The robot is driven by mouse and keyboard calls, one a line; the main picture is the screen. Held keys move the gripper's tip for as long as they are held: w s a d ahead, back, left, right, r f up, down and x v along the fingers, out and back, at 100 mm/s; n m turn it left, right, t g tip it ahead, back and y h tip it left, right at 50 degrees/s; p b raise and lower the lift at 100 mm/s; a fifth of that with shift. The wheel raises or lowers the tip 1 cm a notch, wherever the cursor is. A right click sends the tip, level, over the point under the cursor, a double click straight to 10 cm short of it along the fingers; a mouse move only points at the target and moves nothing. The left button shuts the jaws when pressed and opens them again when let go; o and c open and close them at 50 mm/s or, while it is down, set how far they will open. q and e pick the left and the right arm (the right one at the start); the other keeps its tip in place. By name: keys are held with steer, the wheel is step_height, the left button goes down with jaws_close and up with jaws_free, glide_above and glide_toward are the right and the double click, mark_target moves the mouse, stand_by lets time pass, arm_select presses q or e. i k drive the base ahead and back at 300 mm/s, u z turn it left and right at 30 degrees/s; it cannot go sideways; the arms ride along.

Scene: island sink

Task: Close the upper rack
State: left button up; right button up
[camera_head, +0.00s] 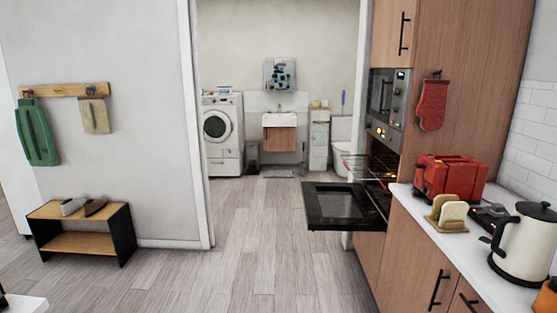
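The oven's door (345,206) is folded down and open, on the right side of the view below the microwave. Inside the oven are wire racks; the upper rack (361,163) sticks out past the oven front, above the open door. A lower rack seems to show under it near the cavity, but it is small and partly dark. Neither of my grippers shows in this view, and the oven stands some distance ahead of me.
A white counter (424,222) on the right holds a red toaster (450,177), a bread holder (449,215) and a white kettle (523,245). A low shoe bench (80,242) stands at the left wall. The wooden floor (245,265) ahead is clear.

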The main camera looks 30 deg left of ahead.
mark_target(346, 166)
steer(key=u, duration=0.55)
steer(key=i, duration=2.6)
